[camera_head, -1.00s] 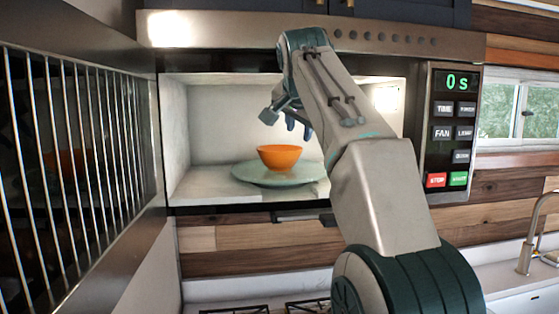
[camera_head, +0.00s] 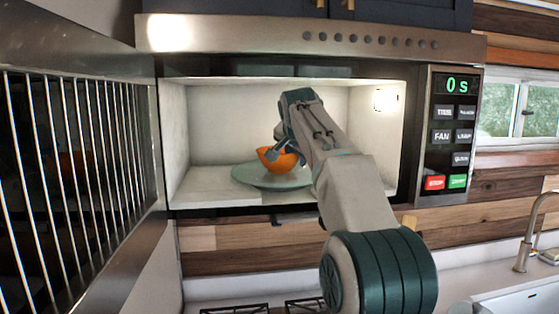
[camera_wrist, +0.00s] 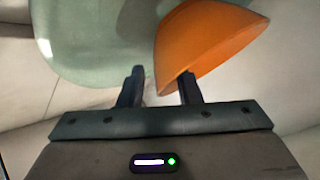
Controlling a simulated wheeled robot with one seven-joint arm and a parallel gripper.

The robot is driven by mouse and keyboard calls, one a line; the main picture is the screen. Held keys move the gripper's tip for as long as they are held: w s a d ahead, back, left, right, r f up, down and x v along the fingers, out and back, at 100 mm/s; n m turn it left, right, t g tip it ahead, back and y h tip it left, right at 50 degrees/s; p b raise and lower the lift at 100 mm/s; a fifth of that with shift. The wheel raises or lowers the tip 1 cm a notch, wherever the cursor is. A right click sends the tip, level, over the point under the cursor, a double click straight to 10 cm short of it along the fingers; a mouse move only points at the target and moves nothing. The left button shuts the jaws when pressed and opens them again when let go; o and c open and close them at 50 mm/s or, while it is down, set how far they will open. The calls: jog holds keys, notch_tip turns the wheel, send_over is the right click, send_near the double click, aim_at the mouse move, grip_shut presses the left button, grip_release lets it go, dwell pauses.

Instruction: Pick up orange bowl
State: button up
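The orange bowl (camera_head: 279,163) sits on a pale green plate (camera_head: 250,178) inside the open microwave. It looks tilted in the head view, with my gripper (camera_head: 280,147) at its upper rim. In the wrist view, the bowl (camera_wrist: 205,45) overlaps the plate (camera_wrist: 90,45). My gripper (camera_wrist: 161,82) has its two fingers apart. The bowl's near edge reaches between them, with the right finger against or overlapping the bowl and a small gap beside the left finger. Part of the bowl is hidden by my gripper in the head view.
The microwave (camera_head: 300,36) encloses the space with side walls, a ceiling and a floor. Its control panel (camera_head: 449,135) reads 0 s at the right. A door with bars (camera_head: 75,170) stands open at the left. A sink faucet (camera_head: 527,235) is far right.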

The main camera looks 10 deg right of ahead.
grip_shut()
jog(key=shift+r, duration=0.3)
dwell(0.4)
